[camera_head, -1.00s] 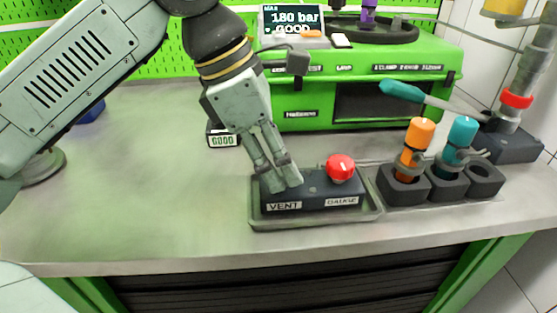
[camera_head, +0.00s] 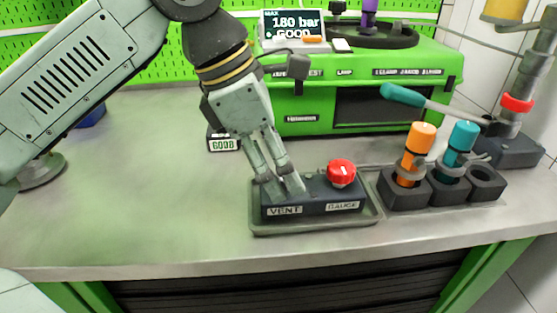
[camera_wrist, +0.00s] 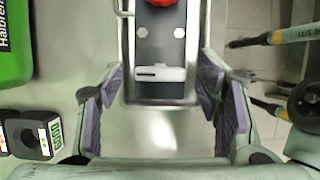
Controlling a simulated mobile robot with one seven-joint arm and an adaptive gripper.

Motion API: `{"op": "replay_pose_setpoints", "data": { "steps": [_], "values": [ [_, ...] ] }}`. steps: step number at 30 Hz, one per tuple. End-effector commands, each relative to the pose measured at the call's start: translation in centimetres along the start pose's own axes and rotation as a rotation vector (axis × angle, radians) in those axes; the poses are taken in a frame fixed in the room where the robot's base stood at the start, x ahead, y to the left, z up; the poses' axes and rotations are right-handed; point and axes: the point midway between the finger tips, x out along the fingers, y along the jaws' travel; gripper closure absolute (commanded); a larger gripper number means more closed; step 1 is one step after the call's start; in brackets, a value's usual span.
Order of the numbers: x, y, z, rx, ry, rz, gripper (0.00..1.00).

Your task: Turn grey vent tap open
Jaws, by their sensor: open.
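The dark valve block (camera_head: 318,190) carries the labels VENT and GAUGE. In the wrist view the grey vent tap (camera_wrist: 160,73) is a pale bar with a short dark mark, lying across the block (camera_wrist: 160,50). My gripper (camera_wrist: 160,92) is open, with its purple-padded fingers to the left and right of the tap and a gap on each side. In the head view my gripper (camera_head: 285,191) points down over the VENT end and its fingers hide the tap. The red gauge knob (camera_head: 341,173) is just right of the fingers.
The block sits in a shallow grey tray (camera_head: 315,226). Black holders (camera_head: 404,197) with orange (camera_head: 417,147) and teal (camera_head: 459,142) handled tools stand to the right. A green test unit (camera_head: 300,106) is behind, and a small GOOD counter (camera_head: 222,143) is behind left.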

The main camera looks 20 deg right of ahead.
Motion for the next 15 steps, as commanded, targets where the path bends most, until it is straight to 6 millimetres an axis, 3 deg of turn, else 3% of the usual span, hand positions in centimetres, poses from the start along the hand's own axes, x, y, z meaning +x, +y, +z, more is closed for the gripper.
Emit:
{"op": "replay_pose_setpoints", "data": {
  "steps": [9,15],
  "values": [
    [-0.4,0.0,0.0,0.000,-0.001,0.000,0.40],
    [-3.4,0.1,0.1,0.000,-0.003,0.003,0.40]
  ]
}}
